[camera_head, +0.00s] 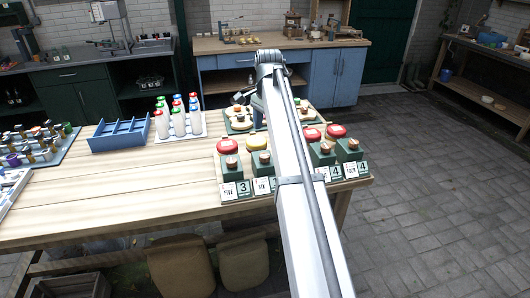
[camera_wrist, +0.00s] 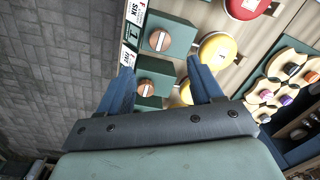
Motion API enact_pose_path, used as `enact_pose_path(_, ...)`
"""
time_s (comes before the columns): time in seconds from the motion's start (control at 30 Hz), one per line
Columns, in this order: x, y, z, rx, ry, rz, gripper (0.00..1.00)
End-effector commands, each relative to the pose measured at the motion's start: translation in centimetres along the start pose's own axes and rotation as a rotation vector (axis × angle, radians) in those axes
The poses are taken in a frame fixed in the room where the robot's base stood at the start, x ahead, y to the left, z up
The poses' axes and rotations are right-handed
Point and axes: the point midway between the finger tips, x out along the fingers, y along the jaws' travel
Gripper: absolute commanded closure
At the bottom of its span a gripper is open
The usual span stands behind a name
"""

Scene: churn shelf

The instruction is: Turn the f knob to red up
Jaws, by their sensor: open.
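In the wrist view two wooden knobs with a thin pale line across the top sit on green boxes, an upper knob (camera_wrist: 159,40) and a lower knob (camera_wrist: 146,88). A label card (camera_wrist: 132,30) beside the upper box reads SIX and 1, with an F at its edge. My gripper (camera_wrist: 160,68) is open, its blue fingers spread around the lower knob's box; contact cannot be told. In the head view several such knobs stand in a row, including a left knob (camera_head: 230,161) and a right knob (camera_head: 353,143). My arm hides the middle boxes and my gripper there.
A yellow disc (camera_wrist: 217,47) lies beside the upper box, and a red disc (camera_wrist: 245,8) lies above. A wooden rack (camera_wrist: 284,78) holds colored pieces at right.

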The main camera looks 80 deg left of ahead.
Motion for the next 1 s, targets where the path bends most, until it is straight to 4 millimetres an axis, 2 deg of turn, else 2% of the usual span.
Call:
enact_pose_path(0.03,1.1,0.1,0.1,0.0,-0.001,0.002,0.35)
enact_pose_path(0.2,4.1,0.1,0.1,0.0,-0.001,0.002,0.35)
enact_pose_path(0.5,8.5,0.1,0.0,0.0,0.0,0.0,0.35)
enact_pose_path(0.7,9.9,0.0,0.0,0.0,0.0,0.0,0.35)
enact_pose_path(1.0,10.2,0.0,0.0,0.0,0.0,-0.001,0.35)
